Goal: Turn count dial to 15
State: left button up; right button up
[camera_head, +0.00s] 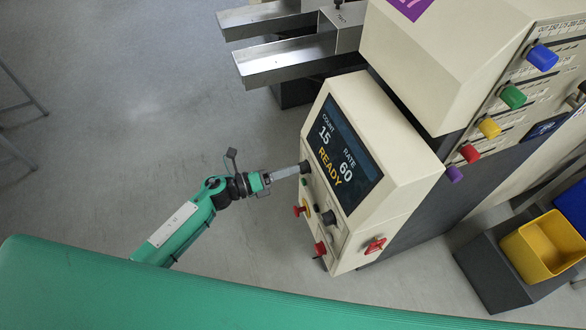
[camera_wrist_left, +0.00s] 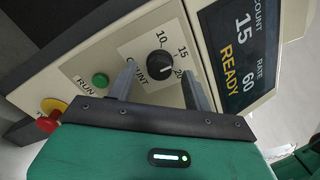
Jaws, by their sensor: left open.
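The count dial (camera_wrist_left: 160,65) is a round black knob on the cream panel in the left wrist view, with marks 10, 15 and 20 around it. In the head view the dial (camera_head: 305,167) sits at the left edge of the panel. The display (camera_head: 340,155) reads COUNT 15, RATE 60 and READY; it also shows in the left wrist view (camera_wrist_left: 242,50). My left gripper (camera_head: 290,172) reaches the dial from the left. In the left wrist view its two fingers (camera_wrist_left: 158,82) stand apart on either side of the dial. Contact cannot be told. My right gripper is out of view.
A green RUN button (camera_wrist_left: 100,80) and a red knob on yellow (camera_wrist_left: 48,120) lie left of the dial. A second black dial (camera_head: 328,217) and a red switch (camera_head: 375,245) are lower on the machine. Metal channels (camera_head: 285,60) stick out above.

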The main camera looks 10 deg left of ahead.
pick_arm(q)
jog(key=b+v, duration=0.1)
jog(key=v, duration=1)
jog(key=shift+s+a+b, duration=0.2)
jog(key=shift+a+b, duration=0.15)
jog(key=shift+b, duration=0.05)
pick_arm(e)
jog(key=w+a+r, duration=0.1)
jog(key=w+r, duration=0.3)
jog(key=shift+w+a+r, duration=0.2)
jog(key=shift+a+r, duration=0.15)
